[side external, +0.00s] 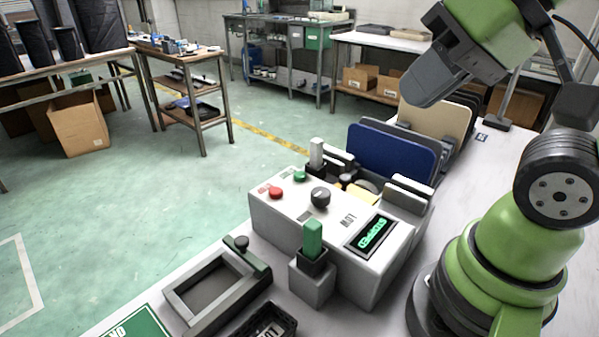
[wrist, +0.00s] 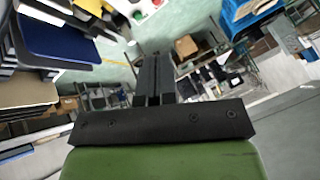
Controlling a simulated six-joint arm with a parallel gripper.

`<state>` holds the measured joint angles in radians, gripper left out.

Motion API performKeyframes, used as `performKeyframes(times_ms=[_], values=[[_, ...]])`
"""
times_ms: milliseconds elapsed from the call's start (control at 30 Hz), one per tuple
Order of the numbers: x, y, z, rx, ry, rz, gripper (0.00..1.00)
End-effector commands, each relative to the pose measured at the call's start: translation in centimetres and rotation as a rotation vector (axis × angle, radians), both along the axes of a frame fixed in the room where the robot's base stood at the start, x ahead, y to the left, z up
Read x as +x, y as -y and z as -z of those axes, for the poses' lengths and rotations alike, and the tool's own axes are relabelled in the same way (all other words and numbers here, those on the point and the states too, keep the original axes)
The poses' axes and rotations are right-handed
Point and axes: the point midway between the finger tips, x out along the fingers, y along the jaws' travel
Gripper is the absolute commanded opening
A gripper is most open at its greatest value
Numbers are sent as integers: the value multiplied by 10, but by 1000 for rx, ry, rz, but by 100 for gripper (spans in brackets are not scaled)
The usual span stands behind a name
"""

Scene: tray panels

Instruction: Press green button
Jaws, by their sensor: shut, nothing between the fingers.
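The green button (side external: 299,176) is a small round cap at the back of the white control box (side external: 265,212), beside a red button (side external: 275,192). My gripper (side external: 412,100) hangs high at the upper right in the side view, well apart from the box and above the upright panels. In the wrist view its two dark fingers (wrist: 153,72) lie together, with nothing between them. A small green spot (wrist: 137,15) and a red one show at the top of the wrist view, likely the buttons.
The box carries a black knob (side external: 320,196) and a display (side external: 372,233) reading "STOPPED". A blue panel (side external: 392,151) and a beige panel (side external: 437,117) stand behind. A grey frame tray (side external: 214,290) lies to the left.

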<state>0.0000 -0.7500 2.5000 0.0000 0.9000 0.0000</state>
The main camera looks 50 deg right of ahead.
Motion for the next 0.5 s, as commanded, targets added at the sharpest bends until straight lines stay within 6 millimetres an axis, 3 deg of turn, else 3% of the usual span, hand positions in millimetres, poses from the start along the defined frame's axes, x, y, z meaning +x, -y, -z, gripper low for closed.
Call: performKeyframes(times_ms=[333,500], values=[[5,3,1,-27,3,-3,0],[35,24,4,-204,28,-47,0]])
